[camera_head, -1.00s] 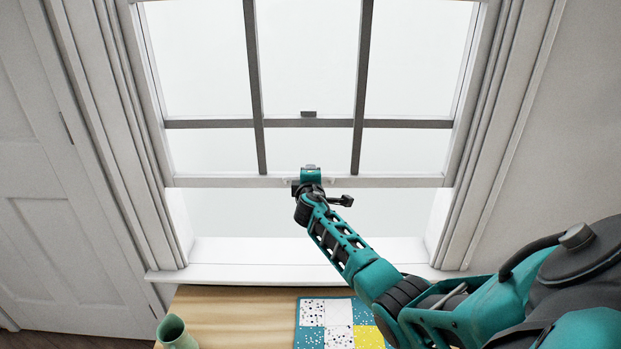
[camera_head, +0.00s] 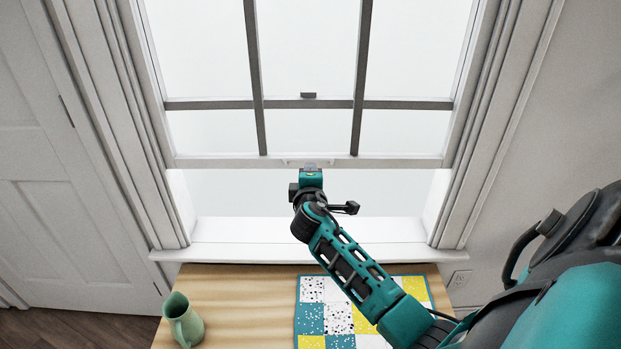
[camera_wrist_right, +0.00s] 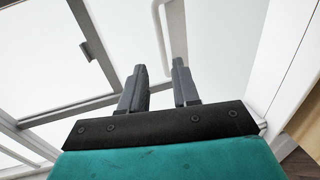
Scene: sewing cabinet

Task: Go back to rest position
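My right gripper (camera_head: 311,167) is at the end of my teal arm, in front of the window just below the bottom rail of the sash (camera_head: 230,162). In the right wrist view its two grey fingers (camera_wrist_right: 160,85) stand apart with an empty gap between them. A white window handle (camera_wrist_right: 158,30) shows beyond the fingertips, and I see no contact with it. The sash is raised, with an open gap above the white sill (camera_head: 290,252). My left gripper is not in view.
A wooden table (camera_head: 240,300) stands below the sill. On it are a green pitcher (camera_head: 183,322) at the left and a patchwork quilt piece (camera_head: 340,318) under my right arm. A white door (camera_head: 60,200) is at the left, and a wall outlet (camera_head: 459,281) at the right.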

